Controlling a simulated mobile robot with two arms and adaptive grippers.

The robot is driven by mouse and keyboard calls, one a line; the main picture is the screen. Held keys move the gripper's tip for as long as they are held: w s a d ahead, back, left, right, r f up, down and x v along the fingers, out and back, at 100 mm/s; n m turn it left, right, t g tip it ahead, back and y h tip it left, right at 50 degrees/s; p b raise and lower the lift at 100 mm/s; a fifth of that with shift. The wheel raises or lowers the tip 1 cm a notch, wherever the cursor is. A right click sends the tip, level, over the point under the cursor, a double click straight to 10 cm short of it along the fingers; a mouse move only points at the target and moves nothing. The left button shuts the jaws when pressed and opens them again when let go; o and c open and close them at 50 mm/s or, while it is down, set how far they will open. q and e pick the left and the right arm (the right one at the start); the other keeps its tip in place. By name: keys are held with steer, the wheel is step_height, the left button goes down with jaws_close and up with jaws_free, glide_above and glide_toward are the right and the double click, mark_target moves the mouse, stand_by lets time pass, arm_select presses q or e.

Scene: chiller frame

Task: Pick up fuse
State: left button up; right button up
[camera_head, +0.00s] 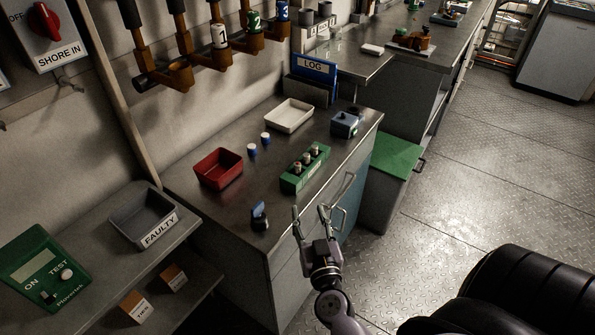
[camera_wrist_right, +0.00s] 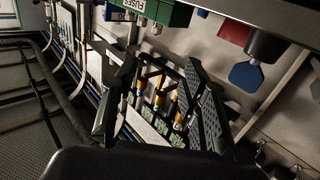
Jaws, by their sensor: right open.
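A green block (camera_head: 305,170) stands near the front edge of the metal bench, with several small pale, dark-banded cylinders upright in it, which look like the fuses (camera_head: 306,158). My right gripper (camera_head: 309,210) is open and empty, in front of the bench edge and apart from the block. Its fingers also show in the wrist view (camera_wrist_right: 160,68). My left gripper is not in view.
Two blue-and-white cylinders (camera_head: 259,144) stand behind the block. A red bin (camera_head: 218,169), a white tray (camera_head: 289,115) and a grey-blue box (camera_head: 345,124) surround it. A blue-tabbed dark item (camera_head: 260,216) is near the front corner. A grey FAULTY bin (camera_head: 144,217) sits left.

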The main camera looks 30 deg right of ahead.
steer(key=p, duration=0.1)
glide_toward(298, 167)
steer(key=w, duration=0.1)
steer(key=w+d, duration=0.1)
steer(key=shift+w+h, duration=0.3)
steer(key=shift+w, duration=0.1)
steer(key=x, duration=0.6)
steer(key=shift+w+d+f+b, duration=0.15)
steer(key=shift+w+b, duration=0.2)
steer(key=shift+c, duration=0.3)
jaws_close()
